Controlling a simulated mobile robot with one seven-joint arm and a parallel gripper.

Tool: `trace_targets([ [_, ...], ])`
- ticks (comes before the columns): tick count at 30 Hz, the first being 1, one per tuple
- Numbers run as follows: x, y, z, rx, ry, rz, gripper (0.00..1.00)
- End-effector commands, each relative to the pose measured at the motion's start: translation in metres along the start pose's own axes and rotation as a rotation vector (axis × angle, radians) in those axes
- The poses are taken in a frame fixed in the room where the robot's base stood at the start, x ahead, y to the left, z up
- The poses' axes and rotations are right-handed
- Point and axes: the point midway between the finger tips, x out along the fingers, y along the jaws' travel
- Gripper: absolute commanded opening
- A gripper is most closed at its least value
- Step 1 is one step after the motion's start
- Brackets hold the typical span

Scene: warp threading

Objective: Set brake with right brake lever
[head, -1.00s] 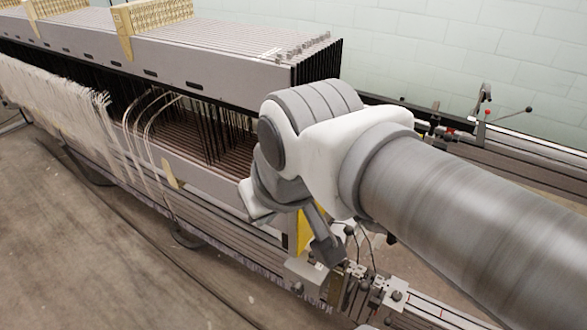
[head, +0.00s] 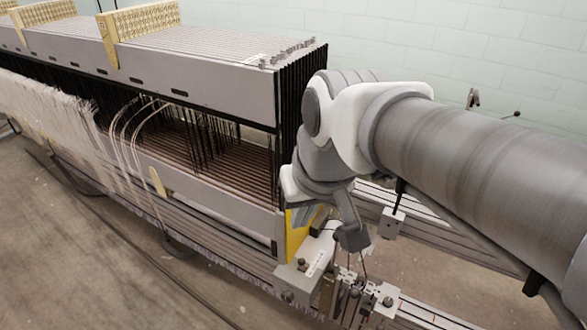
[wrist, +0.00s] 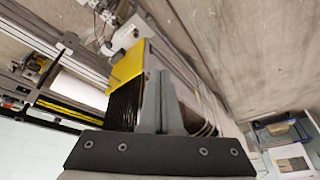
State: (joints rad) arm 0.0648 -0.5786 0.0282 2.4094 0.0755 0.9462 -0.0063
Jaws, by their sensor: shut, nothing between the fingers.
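The loom (head: 200,65) fills the left and middle of the head view. My gripper (head: 352,238) hangs beside its near right end, above the rail fittings. In the wrist view my gripper (wrist: 166,105) has its fingers together with nothing between them. At the back right of the head view stand an upright lever (head: 472,98) and a thin rod with a dark knob (head: 517,114). A thin dark rod (head: 400,197) rises from a pale block (head: 391,222) right of my gripper. I cannot tell which of these is the right brake lever; my arm hides part of this area.
A yellow end plate (head: 298,232) and a white clamp block (head: 303,271) sit close to my gripper. Small knobbed fittings (head: 360,297) line the front rail. The floor (head: 130,270) at the lower left is mostly clear. A blue box (wrist: 280,132) shows in the wrist view.

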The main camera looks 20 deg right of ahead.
Motion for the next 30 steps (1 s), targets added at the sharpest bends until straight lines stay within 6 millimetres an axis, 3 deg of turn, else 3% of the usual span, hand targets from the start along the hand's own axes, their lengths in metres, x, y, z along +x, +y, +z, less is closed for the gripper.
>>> trace_targets([
  [10,0.059,-0.004,-0.026,0.140,-0.213,-0.077,0.00],
  [17,0.107,0.009,-0.036,0.288,-0.354,-0.129,0.00],
  [30,0.212,0.078,-0.018,0.722,-0.646,-0.236,0.00],
])
